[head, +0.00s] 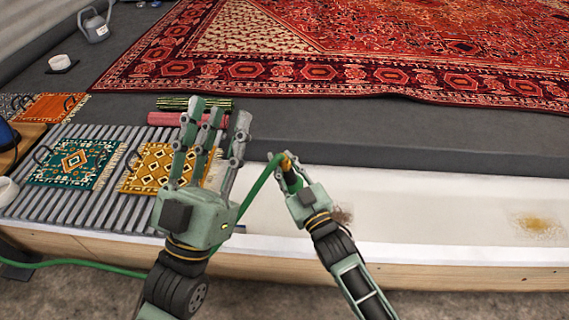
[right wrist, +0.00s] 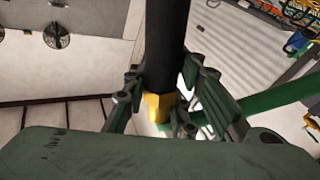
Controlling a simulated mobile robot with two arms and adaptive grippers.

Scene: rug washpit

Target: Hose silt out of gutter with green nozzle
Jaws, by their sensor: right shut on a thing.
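My right gripper (head: 290,172) is shut on the nozzle, over the near side of the white gutter (head: 430,205). In the right wrist view the nozzle shows as a black barrel (right wrist: 165,45) with a brass collar (right wrist: 157,106) between my fingers. The green hose (head: 258,187) loops off it to the left. A brown silt patch (head: 540,226) lies in the gutter at the right. A darker patch (head: 343,216) lies beside my right gripper, partly hidden by it. My left gripper (head: 214,122) is open and empty, fingers spread, in front of the slatted rack.
A slatted grey rack (head: 75,208) at the left bears a teal mat (head: 75,162) and a yellow mat (head: 150,168). Rolled textiles (head: 180,118) lie behind. A large red rug (head: 400,50) covers the back. The green hose also runs along the floor at lower left.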

